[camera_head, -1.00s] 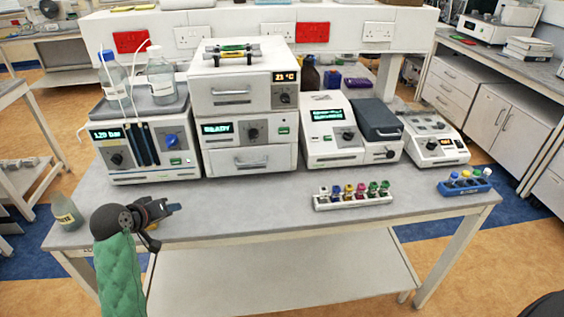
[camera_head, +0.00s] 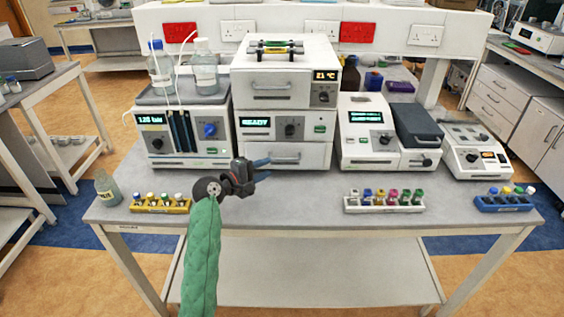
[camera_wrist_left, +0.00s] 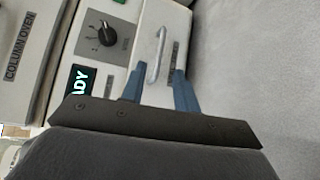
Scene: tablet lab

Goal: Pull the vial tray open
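The vial tray (camera_head: 293,156) is the lowest white drawer of the middle stack, with a bar handle across its front. It looks shut, flush under the panel reading READY. Its handle (camera_wrist_left: 157,55) shows whole in the left wrist view. My left gripper (camera_head: 267,169) is in front of the tray's left part. In the left wrist view its two blue fingers (camera_wrist_left: 157,80) are apart and empty, pointing at the tray front, with the handle ahead between them. I cannot tell the exact gap to the handle. My right gripper is not in view.
A yellow vial rack (camera_head: 160,205) stands left of my left arm, beside a small bottle (camera_head: 108,188). A white rack (camera_head: 384,205) and a blue rack (camera_head: 504,204) stand to the right. The bench (camera_head: 300,205) is clear before the tray.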

